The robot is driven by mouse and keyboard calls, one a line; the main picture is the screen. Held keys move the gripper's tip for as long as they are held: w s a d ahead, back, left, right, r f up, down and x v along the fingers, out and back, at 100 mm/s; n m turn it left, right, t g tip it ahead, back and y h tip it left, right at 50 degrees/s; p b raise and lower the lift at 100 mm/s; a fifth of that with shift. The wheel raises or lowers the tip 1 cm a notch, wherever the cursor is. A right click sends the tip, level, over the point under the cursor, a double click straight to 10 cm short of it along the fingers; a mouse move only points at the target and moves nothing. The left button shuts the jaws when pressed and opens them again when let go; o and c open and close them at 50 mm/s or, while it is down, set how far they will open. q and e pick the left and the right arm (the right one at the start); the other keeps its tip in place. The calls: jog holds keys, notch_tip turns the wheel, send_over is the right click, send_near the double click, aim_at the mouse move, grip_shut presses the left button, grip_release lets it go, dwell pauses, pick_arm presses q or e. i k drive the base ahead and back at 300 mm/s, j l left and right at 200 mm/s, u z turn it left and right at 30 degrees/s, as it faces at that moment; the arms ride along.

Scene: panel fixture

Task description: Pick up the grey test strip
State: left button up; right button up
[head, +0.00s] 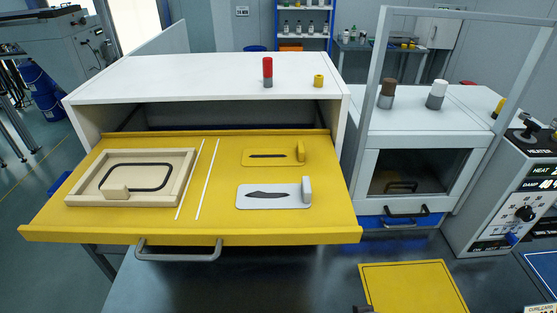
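A light grey flat plate (247,203) with a dark wavy mark lies at the right of the yellow pull-out shelf (210,225). An upright grey block (307,190) stands at its right end. These are the grey pieces on the shelf; I cannot tell for sure which is the test strip. Behind the grey plate lies a similar yellow plate (252,157) with a dark straight mark and an upright yellow block (301,149). Two thin white lines (207,180) run along the shelf's middle. Neither of my grippers can be made out.
A wooden tray (187,180) with a black loop and a small block (115,191) is on the shelf's left. A grey handle (178,254) juts from the shelf front. A framed glass-fronted cabinet (415,172) stands right. A yellow panel (413,287) lies at lower right.

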aim_at(280, 196)
jog(key=k+j+u, duration=0.4)
jog(key=k+j, duration=0.5)
jog(key=i+l, duration=0.15)
jog(key=i, duration=0.25)
